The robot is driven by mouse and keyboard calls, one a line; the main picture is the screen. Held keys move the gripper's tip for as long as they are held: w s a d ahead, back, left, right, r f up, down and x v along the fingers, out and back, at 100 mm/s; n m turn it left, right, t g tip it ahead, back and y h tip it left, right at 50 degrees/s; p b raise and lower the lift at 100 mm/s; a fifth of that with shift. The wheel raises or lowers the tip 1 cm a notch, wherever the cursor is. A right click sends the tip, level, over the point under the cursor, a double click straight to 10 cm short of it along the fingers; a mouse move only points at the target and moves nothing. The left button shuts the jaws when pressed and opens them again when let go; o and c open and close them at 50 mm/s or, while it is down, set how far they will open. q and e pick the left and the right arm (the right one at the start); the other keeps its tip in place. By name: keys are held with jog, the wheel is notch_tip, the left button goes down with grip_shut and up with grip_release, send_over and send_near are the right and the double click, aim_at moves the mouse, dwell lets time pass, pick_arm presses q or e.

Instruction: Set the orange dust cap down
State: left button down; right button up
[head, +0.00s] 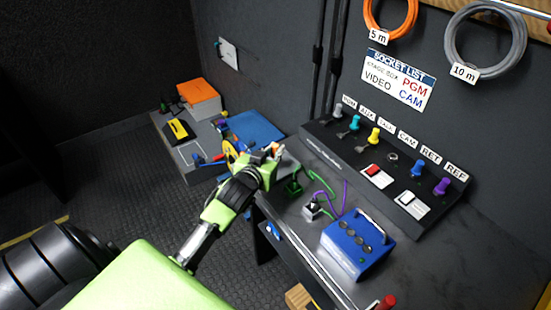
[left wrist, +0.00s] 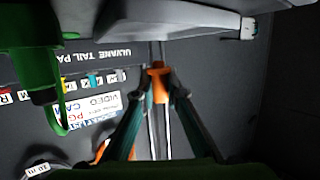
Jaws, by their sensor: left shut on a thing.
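My left gripper (head: 268,158) is shut on the small orange dust cap (left wrist: 157,70). In the left wrist view, the cap sits between the two fingertips of the gripper (left wrist: 157,84). In the head view, the gripper is above the left end of the dark desk, and a bit of orange (head: 276,147) shows at its tips. The cap looks held up in the air; its exact height is hard to tell. My right gripper is not in view.
The desk has a socket panel (head: 322,134) with coloured plugs, a blue box (head: 357,247) with a handle, and green and purple cables. Left of it, a lower surface holds an orange-topped box (head: 198,92), a yellow-black item (head: 179,130) and a blue mat (head: 256,127).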

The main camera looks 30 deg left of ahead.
pick_arm(q)
jog(key=shift+w+a+f, duration=0.1)
jog(key=shift+w+f, duration=0.1)
jog(key=shift+f, duration=1.7)
jog(key=shift+f, duration=0.2)
jog(key=c, duration=2)
grip_release()
jog(key=shift+c, duration=0.2)
jog(key=shift+r, duration=0.1)
jog(key=shift+r, duration=0.15)
jog(key=v, duration=1.2)
